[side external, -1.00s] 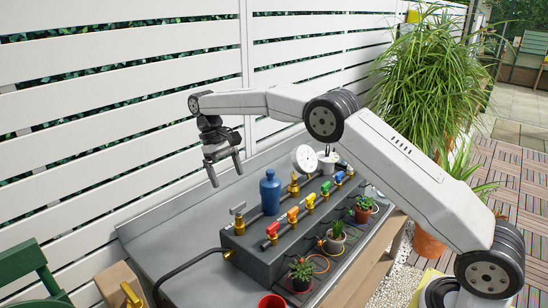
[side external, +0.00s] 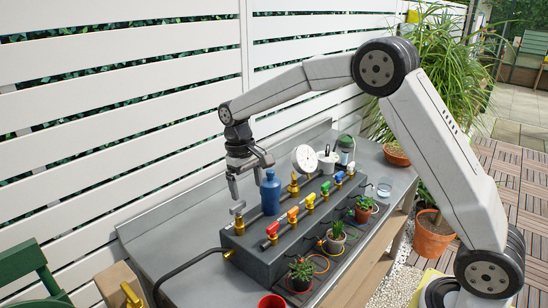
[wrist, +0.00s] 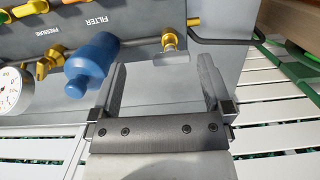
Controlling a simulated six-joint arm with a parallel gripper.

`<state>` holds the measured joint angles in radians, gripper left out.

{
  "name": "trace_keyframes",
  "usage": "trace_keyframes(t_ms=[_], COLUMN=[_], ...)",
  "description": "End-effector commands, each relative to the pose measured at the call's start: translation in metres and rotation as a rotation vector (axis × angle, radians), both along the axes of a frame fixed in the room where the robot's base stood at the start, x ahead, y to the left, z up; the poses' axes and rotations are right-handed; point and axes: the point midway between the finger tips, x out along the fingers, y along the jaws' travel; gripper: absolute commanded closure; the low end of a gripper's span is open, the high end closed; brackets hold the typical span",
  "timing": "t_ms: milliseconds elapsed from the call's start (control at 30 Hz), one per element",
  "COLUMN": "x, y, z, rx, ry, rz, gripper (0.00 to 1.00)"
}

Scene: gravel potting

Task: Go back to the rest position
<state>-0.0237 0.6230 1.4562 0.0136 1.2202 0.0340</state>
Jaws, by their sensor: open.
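My gripper (side external: 246,188) is open and empty. It points down above the back left part of the dark manifold block (side external: 262,250), just behind and left of the blue filter bottle (side external: 270,192). In the wrist view my two fingers (wrist: 163,72) are spread apart with nothing between them. The blue bottle (wrist: 92,64) lies left of the fingers there, and a brass fitting with a grey lever (wrist: 170,48) shows between and beyond the tips. The same grey-levered valve (side external: 238,215) stands below the gripper in the side view.
A white pressure gauge (side external: 305,158) stands right of the bottle. Coloured valve handles (side external: 293,214) line the block, with small potted plants (side external: 336,238) in front. A red pot (side external: 271,301) is at the front edge. A white slatted fence (side external: 120,120) runs behind the bench.

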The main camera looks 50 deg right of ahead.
Motion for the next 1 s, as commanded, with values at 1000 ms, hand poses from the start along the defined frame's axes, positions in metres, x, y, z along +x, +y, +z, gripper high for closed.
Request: trace_keyframes(t_ms=[1000], x=[-0.184], y=[-0.013], z=[-0.042], rx=[-0.008], ry=[-0.347], rz=[0.012], gripper=[0.0])
